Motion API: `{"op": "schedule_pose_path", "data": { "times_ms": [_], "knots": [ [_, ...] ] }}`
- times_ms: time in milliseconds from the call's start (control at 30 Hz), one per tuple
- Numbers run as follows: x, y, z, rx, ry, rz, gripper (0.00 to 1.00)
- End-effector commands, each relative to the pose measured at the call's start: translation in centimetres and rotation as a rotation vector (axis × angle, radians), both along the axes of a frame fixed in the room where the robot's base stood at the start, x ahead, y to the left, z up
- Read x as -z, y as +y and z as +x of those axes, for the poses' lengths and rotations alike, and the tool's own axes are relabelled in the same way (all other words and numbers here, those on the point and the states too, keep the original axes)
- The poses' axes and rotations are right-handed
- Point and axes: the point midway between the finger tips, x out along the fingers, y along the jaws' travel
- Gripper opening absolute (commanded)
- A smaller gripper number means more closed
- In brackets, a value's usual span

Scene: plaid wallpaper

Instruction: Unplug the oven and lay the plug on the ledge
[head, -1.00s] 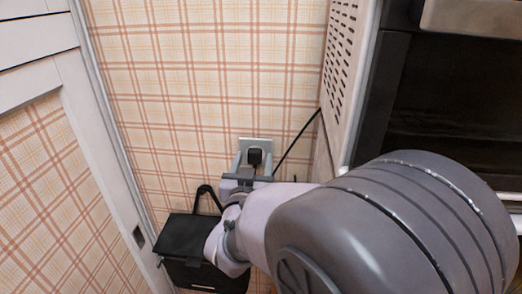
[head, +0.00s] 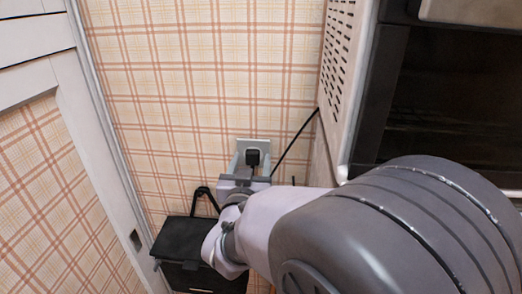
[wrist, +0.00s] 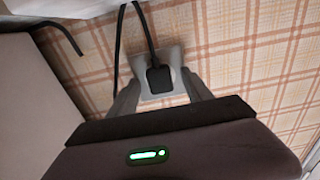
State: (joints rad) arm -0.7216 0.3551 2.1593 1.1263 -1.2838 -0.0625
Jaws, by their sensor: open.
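The black plug (head: 252,158) sits in a pale wall socket plate (head: 254,143) low on the plaid wall. A black cord (head: 294,136) runs from it up to the right, to the oven's side. The oven (head: 435,105) stands at the right. My gripper (head: 252,166) is open, with one finger on each side of the plug and a gap showing around it. In the wrist view the plug (wrist: 159,78) is between the fingertips, with its cord (wrist: 146,35) leading up. I cannot make out a ledge with certainty.
A black box-like bag (head: 185,238) with a raised handle (head: 203,195) stands below left of the socket, close to my gripper. The oven's vented side panel (head: 339,50) bounds the right. A white door frame (head: 95,140) bounds the left.

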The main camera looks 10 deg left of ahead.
Motion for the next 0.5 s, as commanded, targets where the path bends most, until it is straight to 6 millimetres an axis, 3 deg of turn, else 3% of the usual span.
{"op": "schedule_pose_path", "data": {
  "times_ms": [367,500],
  "knots": [
    [0.01,0.00,0.00,0.000,0.000,0.000,0.58],
    [0.01,0.00,0.00,0.000,0.000,0.000,0.33]
  ]
}}
